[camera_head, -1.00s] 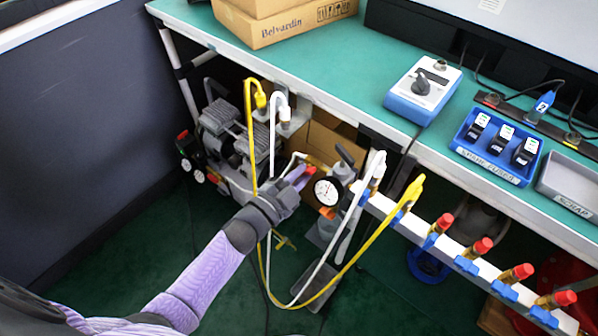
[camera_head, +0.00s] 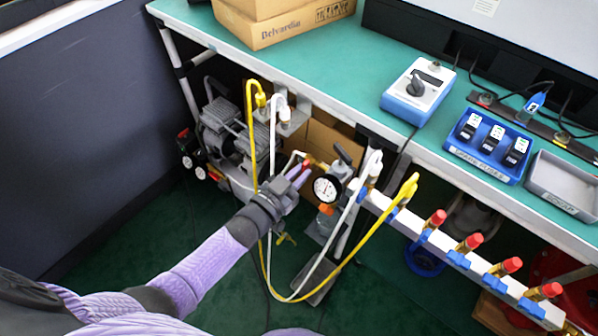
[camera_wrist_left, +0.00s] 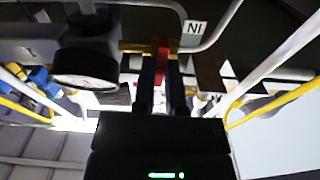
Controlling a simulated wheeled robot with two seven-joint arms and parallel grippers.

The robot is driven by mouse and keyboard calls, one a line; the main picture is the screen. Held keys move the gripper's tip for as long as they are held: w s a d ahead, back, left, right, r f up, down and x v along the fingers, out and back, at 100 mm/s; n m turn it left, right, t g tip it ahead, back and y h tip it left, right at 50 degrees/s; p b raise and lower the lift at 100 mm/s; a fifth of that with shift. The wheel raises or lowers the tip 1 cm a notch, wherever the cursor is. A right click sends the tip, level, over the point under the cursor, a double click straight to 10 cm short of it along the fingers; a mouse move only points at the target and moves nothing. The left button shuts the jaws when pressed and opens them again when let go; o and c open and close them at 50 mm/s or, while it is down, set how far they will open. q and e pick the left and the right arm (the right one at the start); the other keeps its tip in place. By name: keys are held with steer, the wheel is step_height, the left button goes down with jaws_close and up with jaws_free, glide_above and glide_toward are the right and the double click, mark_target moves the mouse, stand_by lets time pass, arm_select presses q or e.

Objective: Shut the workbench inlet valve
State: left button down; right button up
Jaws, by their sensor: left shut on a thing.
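The inlet valve's red handle (camera_wrist_left: 162,62) sits on a brass pipe fitting (camera_wrist_left: 135,46) under the workbench (camera_head: 330,75). In the head view the fingers mostly hide the handle. A round white gauge (camera_head: 326,188) stands just right of the fingertips; it also shows in the left wrist view (camera_wrist_left: 84,80). My right gripper is not in view.
Yellow (camera_head: 350,262) and white (camera_head: 318,268) hoses loop close to my left gripper. A rail with several red-capped fittings (camera_head: 470,243) runs to the right. A grey compressor (camera_head: 222,125) stands behind on the left. The floor at left front is clear.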

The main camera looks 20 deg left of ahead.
arm_select(q)
steer(key=shift+n, duration=0.4)
steer(key=c, duration=0.7)
jaws_free()
steer(key=p+v, duration=0.3)
steer(key=v, duration=0.7)
